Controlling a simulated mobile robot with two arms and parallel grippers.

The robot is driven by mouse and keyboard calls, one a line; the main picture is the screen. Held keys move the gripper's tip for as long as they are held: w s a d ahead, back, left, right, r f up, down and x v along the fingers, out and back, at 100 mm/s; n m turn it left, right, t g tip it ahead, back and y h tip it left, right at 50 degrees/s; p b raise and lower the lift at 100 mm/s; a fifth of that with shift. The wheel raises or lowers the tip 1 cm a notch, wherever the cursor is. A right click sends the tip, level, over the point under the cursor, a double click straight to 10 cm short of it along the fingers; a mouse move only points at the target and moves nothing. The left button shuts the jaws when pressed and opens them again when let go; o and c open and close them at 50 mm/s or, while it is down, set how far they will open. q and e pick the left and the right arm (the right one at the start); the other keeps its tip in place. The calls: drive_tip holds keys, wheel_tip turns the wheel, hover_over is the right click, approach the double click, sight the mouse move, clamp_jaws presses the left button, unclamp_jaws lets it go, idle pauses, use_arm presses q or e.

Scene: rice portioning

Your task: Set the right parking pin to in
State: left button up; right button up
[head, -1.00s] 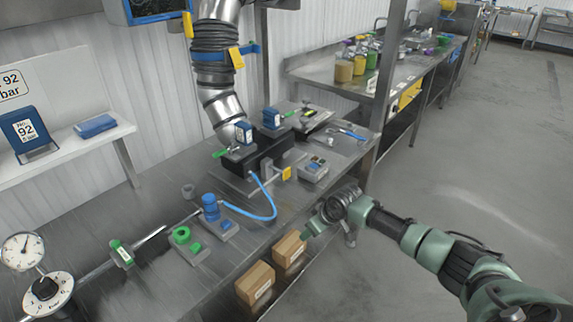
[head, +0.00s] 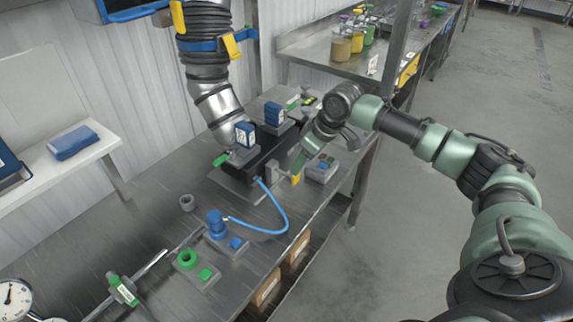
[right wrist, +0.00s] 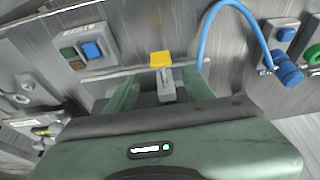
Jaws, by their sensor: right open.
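A yellow-ended pin (head: 295,180) on a grey bracket shows at the front of the black fixture (head: 262,158) on the steel bench. In the right wrist view the yellow end (right wrist: 161,58) and its grey stem (right wrist: 165,83) lie between the fingers of my right gripper (right wrist: 160,92). The fingers are apart, one on each side, with no clear contact. In the head view my right gripper (head: 298,162) points down at the pin from behind it and hides part of the bracket. I cannot tell how far the pin is pushed in. My left gripper is not in view.
A grey box with a blue button (head: 322,168) stands just right of the pin. A blue hose (head: 284,222) loops in front, towards a blue fitting (head: 217,224). A green ring fitting (head: 187,259) sits nearer. A ribbed metal duct (head: 209,75) hangs above the fixture.

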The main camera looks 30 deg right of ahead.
sight(291, 176)
drive_tip(key=p+x, duration=0.1)
drive_tip(key=x, duration=0.5)
drive_tip(key=shift+s+f, duration=0.1)
drive_tip(key=shift+f, duration=0.15)
drive_tip(key=shift+a+f, duration=0.1)
drive_tip(key=shift+f, duration=0.15)
clamp_jaws()
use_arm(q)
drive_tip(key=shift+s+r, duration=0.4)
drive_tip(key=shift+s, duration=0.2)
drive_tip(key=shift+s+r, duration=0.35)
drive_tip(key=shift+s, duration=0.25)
